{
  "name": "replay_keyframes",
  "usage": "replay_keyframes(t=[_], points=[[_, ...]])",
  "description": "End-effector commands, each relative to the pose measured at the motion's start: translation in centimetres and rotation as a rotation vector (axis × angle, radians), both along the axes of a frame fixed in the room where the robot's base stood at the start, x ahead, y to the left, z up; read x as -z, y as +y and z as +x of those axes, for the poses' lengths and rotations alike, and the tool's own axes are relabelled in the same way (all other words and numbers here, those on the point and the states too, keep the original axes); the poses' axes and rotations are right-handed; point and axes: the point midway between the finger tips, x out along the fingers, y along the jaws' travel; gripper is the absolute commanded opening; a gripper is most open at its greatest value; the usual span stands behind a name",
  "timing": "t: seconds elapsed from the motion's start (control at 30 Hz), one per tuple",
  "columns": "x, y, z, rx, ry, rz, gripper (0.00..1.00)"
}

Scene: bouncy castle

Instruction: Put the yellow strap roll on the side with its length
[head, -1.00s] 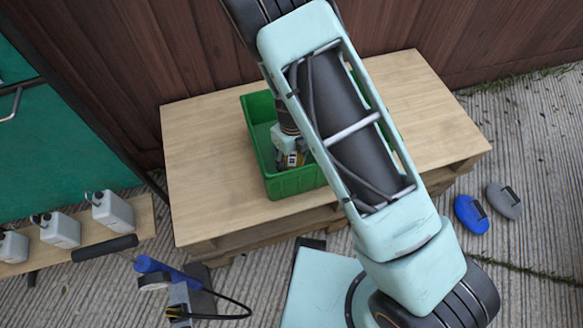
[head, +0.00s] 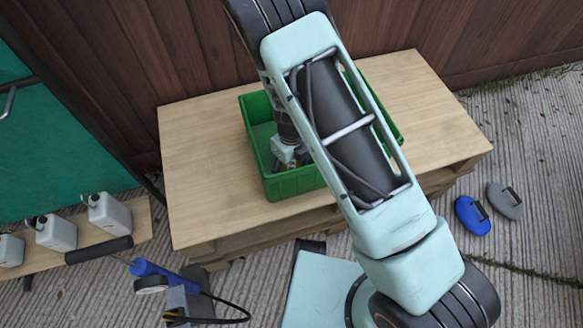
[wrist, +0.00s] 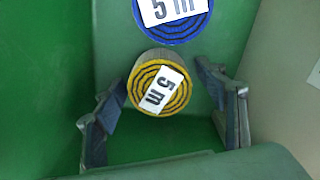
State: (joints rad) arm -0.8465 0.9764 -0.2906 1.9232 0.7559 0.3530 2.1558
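The yellow strap roll (wrist: 158,85) shows end-on in the wrist view, a spiral with a yellow edge and a white "5 m" label. It is in the green crate (head: 292,184). My gripper (wrist: 164,90) is open, one finger on the left of the yellow roll and one on the right, with gaps visible on both sides. In the head view my gripper (head: 289,160) is down inside the crate, and my arm hides much of the crate's right part. A blue roll (wrist: 170,32), also labelled "5 m", is just above the yellow one in the wrist view.
The crate stands on a wooden table (head: 215,190) before a plank wall. A pale surface with a white label (wrist: 314,74) is at the wrist view's right. White canisters (head: 107,214) line a bench at left. Bare tabletop lies left of the crate.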

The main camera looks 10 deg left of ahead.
Motion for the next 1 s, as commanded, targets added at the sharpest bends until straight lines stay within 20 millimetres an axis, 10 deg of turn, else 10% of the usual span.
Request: replay_keyframes(t=[0.27, 0.7, 1.0], points=[[-1.0, 0.0, 0.0, -0.001, -0.001, 0.0, 0.65], [-9.9, 0.1, 0.0, 0.0, -0.002, 0.001, 0.65], [-12.3, 0.0, 0.0, 0.0, 0.0, 0.0, 0.65]])
